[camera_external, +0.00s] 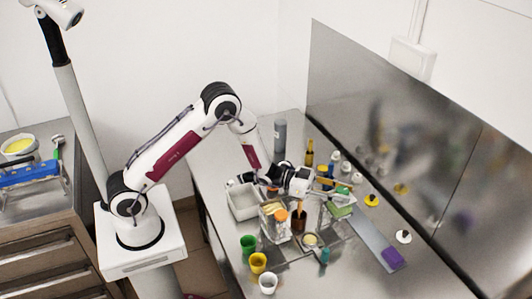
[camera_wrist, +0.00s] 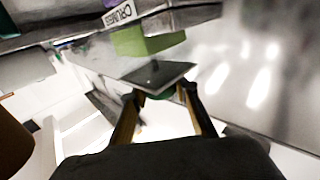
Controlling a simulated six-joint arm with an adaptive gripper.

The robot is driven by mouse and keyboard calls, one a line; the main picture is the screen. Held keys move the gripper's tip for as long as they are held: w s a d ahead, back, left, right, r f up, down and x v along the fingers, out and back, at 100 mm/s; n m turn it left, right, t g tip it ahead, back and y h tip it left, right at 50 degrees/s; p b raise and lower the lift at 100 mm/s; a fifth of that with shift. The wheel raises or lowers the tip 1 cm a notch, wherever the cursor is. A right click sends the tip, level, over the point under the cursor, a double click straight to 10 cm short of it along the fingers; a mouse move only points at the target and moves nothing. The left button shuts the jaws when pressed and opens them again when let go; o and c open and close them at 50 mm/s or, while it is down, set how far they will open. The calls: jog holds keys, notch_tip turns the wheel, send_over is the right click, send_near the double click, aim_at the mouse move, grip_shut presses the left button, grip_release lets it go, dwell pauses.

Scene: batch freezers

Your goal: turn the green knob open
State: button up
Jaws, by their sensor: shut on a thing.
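The green knob (camera_wrist: 164,94) shows in the wrist view between my fingertips, mostly hidden under a dark square plate (camera_wrist: 158,74). My gripper (camera_wrist: 163,97) has one finger on each side of it and is shut on it. In the external view my gripper (camera_external: 328,184) reaches right over the counter towards the steel back panel. A small patch of green (camera_external: 343,190) shows at its fingertips. How far the knob is turned cannot be told.
A green block (camera_external: 340,211) lies just in front of my gripper. Yellow knobs (camera_external: 371,200) and a white one (camera_external: 403,237) stand to the right. Bottles (camera_external: 309,153), jars (camera_external: 282,216) and cups (camera_external: 258,263) crowd the steel counter. The back panel (camera_external: 400,140) is close.

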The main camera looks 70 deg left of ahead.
jog(key=o, duration=1.1)
jog(key=shift+v, duration=6)
jog(key=shift+r, duration=0.1)
